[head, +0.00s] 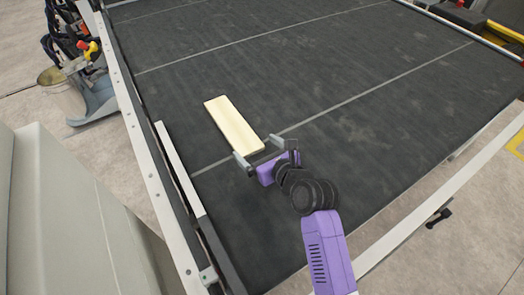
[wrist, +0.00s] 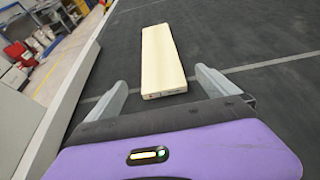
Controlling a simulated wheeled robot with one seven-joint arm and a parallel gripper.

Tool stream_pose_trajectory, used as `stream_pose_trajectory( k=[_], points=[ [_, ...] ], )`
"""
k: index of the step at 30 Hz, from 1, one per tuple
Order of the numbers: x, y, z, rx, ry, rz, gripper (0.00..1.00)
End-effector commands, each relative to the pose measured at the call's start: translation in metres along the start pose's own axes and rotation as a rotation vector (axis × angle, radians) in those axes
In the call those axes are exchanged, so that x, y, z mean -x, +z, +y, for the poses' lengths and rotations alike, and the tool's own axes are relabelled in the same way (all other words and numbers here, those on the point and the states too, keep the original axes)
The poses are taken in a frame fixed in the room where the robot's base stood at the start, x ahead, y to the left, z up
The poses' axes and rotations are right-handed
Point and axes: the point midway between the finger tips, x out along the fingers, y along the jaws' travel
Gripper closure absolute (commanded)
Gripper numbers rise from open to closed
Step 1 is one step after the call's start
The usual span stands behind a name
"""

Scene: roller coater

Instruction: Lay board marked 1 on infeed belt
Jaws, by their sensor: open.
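A pale wooden board (head: 233,124) lies flat on the dark infeed belt (head: 330,140), near the belt's left side. In the wrist view the board (wrist: 162,58) lies just ahead of the fingers, its near end close to the gap between them. I cannot read a number on it; small marks show on its near end face. My gripper (head: 260,155) is open at the board's near end, with one finger on either side in the head view. The fingers (wrist: 160,85) hold nothing between them in the wrist view.
A white side rail (head: 150,180) runs along the belt's left edge, with a shorter guide strip (head: 180,168) inside it. Pale lines cross the belt. A grey cabinet (head: 70,220) stands at left. The belt to the right and beyond is clear.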

Motion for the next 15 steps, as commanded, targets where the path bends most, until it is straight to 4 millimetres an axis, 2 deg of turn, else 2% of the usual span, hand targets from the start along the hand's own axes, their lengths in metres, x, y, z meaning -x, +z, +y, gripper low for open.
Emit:
stream_pose_trajectory(
  k=[6, 15],
  points=[
    [0.022, 0.000, 0.000, 0.000, -0.001, 0.000, 0.02],
    [0.026, 0.000, 0.000, 0.000, 0.000, 0.001, 0.02]
  ],
)
